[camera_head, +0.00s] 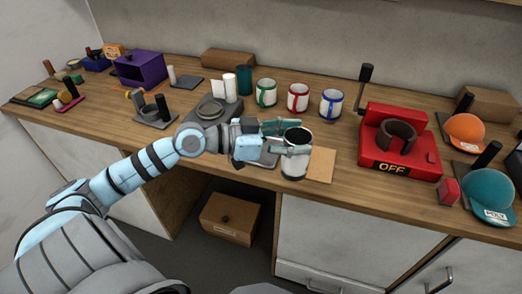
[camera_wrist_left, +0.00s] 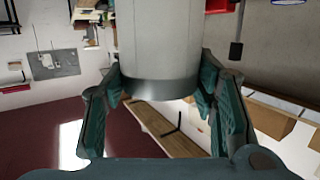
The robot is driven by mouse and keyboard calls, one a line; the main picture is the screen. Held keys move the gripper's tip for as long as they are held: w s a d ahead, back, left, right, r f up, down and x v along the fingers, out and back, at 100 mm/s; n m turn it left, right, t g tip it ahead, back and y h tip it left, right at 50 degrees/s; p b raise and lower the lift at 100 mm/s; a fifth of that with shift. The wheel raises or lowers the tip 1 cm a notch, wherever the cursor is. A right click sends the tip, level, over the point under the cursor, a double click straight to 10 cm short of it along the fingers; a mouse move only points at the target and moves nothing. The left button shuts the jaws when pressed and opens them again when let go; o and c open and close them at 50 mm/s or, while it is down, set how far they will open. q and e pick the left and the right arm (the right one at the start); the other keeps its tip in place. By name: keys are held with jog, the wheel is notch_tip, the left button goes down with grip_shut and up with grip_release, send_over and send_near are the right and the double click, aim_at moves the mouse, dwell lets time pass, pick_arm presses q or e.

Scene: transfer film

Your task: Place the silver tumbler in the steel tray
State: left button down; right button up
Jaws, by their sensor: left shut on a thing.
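The silver tumbler (camera_head: 294,168) is upright with a dark open top, in the middle of the head view. My left gripper (camera_head: 295,139) is shut on it, with the teal fingers around its upper part. In the left wrist view the pale tumbler (camera_wrist_left: 160,40), with a darker metal band at its end, stands between the two fingers (camera_wrist_left: 165,105). A flat grey piece (camera_head: 264,160), perhaps the steel tray, shows beneath the gripper, mostly hidden by it. I cannot tell whether the tumbler touches the surface. My right gripper is not in view.
A tan board (camera_head: 321,165) lies just right of the tumbler on the wooden counter (camera_head: 340,118). A red press (camera_head: 397,150) stands at right, a grey round device (camera_head: 211,110) at left.

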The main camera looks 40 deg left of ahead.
pick_arm(q)
jog(key=w+a+r+n+t+y+b, duration=0.1)
jog(key=w+a+r+n+t+y, duration=0.1)
jog(key=w+a+r+n+y, duration=0.4)
jog(key=w+a+r+n+t+y+b, duration=0.1)
jog(key=w+a+r+n+y, duration=0.2)
jog(key=w+a+y, duration=0.45)
jog(key=s+a+f+h+b, duration=0.1)
jog(key=s+f+h+b, duration=0.1)
jog(key=f, duration=1.6)
jog(key=shift+s+a+f+t+b, duration=0.15)
jog(key=shift+s+f+t+b, duration=0.15)
jog(key=shift+s+b, duration=0.5)
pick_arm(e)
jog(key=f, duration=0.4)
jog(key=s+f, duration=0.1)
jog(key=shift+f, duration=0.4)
pick_arm(q)
jog(key=c, duration=0.7)
grip_release()
jog(key=shift+f, duration=0.1)
